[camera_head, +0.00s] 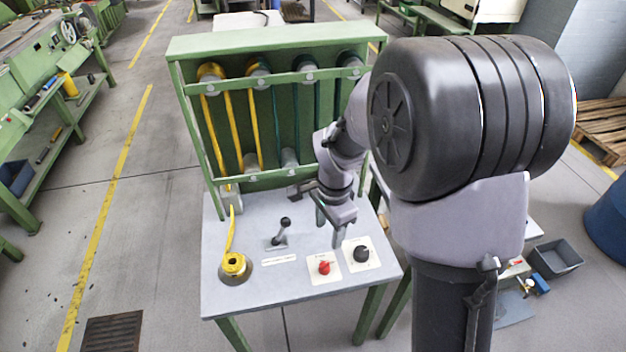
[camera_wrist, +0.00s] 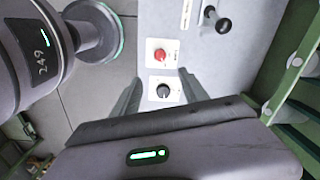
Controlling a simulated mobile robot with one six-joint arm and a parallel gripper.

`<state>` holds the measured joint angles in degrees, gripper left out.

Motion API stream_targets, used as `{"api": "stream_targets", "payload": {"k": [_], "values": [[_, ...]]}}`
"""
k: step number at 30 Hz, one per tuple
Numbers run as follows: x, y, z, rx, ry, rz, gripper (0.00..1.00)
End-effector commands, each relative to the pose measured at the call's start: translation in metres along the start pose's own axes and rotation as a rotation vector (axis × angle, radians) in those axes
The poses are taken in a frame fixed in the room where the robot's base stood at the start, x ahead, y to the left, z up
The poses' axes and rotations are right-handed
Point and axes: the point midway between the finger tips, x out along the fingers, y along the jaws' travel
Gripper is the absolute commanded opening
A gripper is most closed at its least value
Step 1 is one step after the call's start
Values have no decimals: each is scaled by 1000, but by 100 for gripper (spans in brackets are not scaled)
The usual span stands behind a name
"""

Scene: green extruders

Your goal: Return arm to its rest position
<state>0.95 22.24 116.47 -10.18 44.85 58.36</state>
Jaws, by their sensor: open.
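My arm rises at the right of the head view and bends over the table. My gripper (camera_head: 337,229) points down above the right part of the grey tabletop (camera_head: 300,288). Its two fingers stand apart with nothing between them, and they also show in the wrist view (camera_wrist: 158,88). A black knob (camera_head: 361,254) on a white plate lies close to the gripper, and in the wrist view it appears between the fingers (camera_wrist: 163,91). A red button (camera_head: 324,267) sits left of the knob. I cannot tell whether a finger touches anything.
A black-handled lever (camera_head: 283,233) stands left of my gripper. A green rack (camera_head: 278,83) with yellow and green strands rises behind. A grey bin (camera_head: 556,258) is on the right.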

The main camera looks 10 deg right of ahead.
Motion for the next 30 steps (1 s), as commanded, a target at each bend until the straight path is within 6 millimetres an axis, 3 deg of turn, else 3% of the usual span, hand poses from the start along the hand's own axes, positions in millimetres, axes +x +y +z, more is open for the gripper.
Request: {"api": "stream_targets", "payload": {"k": [2, 5, 9, 12, 15, 18, 30], "values": [[-4, 1, 1, -8, 1, -7, 52], [-41, 11, 9, -99, 10, -68, 52], [-119, 60, 40, -381, 54, -230, 52], [-151, 102, 65, -582, 108, -336, 52], [-164, 133, 84, -738, 162, -412, 52], [-167, 150, 94, -830, 199, -452, 52], [-168, 155, 97, -862, 211, -464, 52]]}}
